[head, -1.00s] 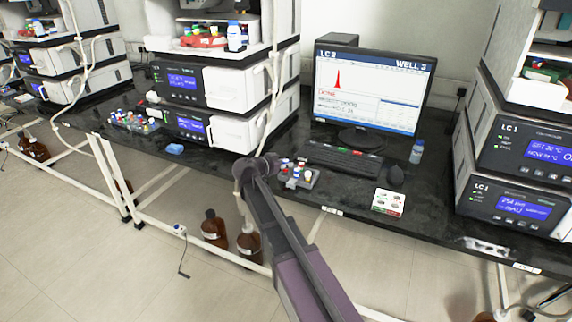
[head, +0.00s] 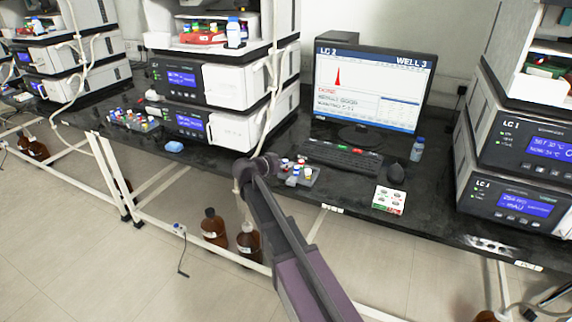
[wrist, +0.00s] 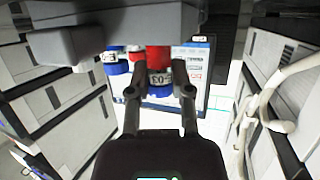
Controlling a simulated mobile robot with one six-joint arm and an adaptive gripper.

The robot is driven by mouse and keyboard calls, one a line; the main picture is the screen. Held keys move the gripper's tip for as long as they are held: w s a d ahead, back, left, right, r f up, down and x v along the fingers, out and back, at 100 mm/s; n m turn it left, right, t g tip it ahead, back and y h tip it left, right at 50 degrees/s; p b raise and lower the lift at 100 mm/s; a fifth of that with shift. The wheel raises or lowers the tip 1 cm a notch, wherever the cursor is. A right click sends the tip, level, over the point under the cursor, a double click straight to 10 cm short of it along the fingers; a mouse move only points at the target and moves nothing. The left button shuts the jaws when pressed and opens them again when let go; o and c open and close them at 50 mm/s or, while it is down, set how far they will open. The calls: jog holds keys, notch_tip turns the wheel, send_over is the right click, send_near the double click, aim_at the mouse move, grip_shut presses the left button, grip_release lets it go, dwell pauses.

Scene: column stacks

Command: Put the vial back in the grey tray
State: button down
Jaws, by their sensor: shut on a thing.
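In the wrist view, which looks upside down, my gripper (wrist: 159,91) is shut on a vial (wrist: 158,78) with a white label and a blue end. Red shows just above the label; I cannot tell if it belongs to another vial. A grey block, seemingly the tray (wrist: 120,30), spans the top. Whether the vial touches it is unclear.
A monitor (head: 368,92), keyboard (head: 343,156) and mouse (head: 395,173) stand behind and right of the tray. Instrument stacks (head: 225,130) flank the space. A blue item (head: 174,146) and another vial rack (head: 130,121) are left.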

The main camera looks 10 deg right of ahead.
jog(key=shift+f+b, duration=0.55)
jog(key=shift+f, duration=0.05)
dwell(0.3)
dwell(0.4)
jog(key=shift+c, duration=2.2)
grip_release()
